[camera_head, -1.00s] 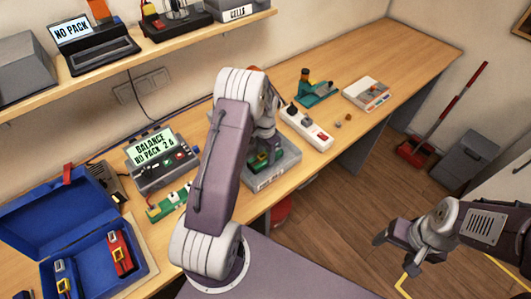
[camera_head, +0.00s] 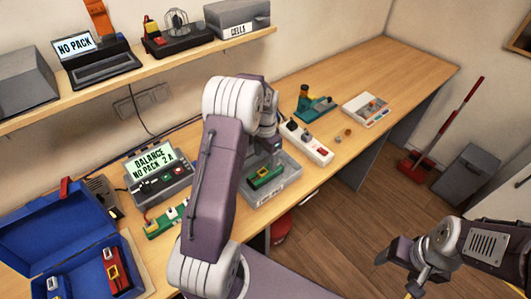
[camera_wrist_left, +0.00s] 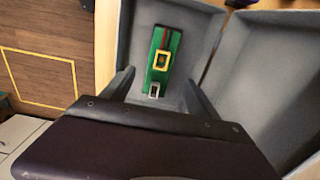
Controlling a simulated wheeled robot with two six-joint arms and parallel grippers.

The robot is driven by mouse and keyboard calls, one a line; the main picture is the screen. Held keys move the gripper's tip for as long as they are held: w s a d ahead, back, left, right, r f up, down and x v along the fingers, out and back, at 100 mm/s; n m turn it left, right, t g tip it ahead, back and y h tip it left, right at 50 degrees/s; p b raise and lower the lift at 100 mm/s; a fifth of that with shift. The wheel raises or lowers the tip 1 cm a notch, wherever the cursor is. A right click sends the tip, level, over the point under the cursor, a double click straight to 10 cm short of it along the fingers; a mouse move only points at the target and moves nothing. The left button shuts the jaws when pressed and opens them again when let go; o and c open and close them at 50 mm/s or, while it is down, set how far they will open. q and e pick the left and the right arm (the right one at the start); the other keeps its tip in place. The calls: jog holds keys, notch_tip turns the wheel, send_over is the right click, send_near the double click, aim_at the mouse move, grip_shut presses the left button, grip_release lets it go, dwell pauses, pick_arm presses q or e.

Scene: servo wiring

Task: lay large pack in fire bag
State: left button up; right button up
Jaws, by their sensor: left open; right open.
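A green pack (camera_head: 265,177) with a yellow-framed label lies in a grey open tray (camera_head: 289,188) on the bench. My left gripper (camera_head: 266,148) is open and empty above this tray. In the left wrist view, the green pack (camera_wrist_left: 164,58) lies ahead of the spread fingers (camera_wrist_left: 160,92), apart from them. The open blue case (camera_head: 130,250), which looks like the fire bag, stands at the lower left. My right gripper (camera_head: 390,260) is open and empty over the floor at right.
A charger (camera_head: 160,178) reads "BALANCE NO PACK 2 A", with a green board (camera_head: 166,222) before it. A white power strip (camera_head: 306,143) lies behind the tray. A shelf (camera_head: 130,75) overhangs the bench's back left. The bench's far right end is clear.

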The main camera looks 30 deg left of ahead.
aim_at(266, 169)
pick_arm(q)
notch_tip(266, 169, up, 5)
jog(key=s+d+n, duration=0.2)
jog(key=s+d, duration=0.3)
jog(key=s, duration=0.4)
jog(key=s+d+f+n+t, duration=0.1)
jog(key=s+d+n, duration=0.1)
jog(key=s+d, duration=0.4)
jog(key=s, duration=0.3)
jog(key=shift+s+f+n, duration=0.15)
jog(key=shift+f+n, duration=0.05)
jog(key=shift+n, duration=0.2)
jog(key=shift+s, duration=0.1)
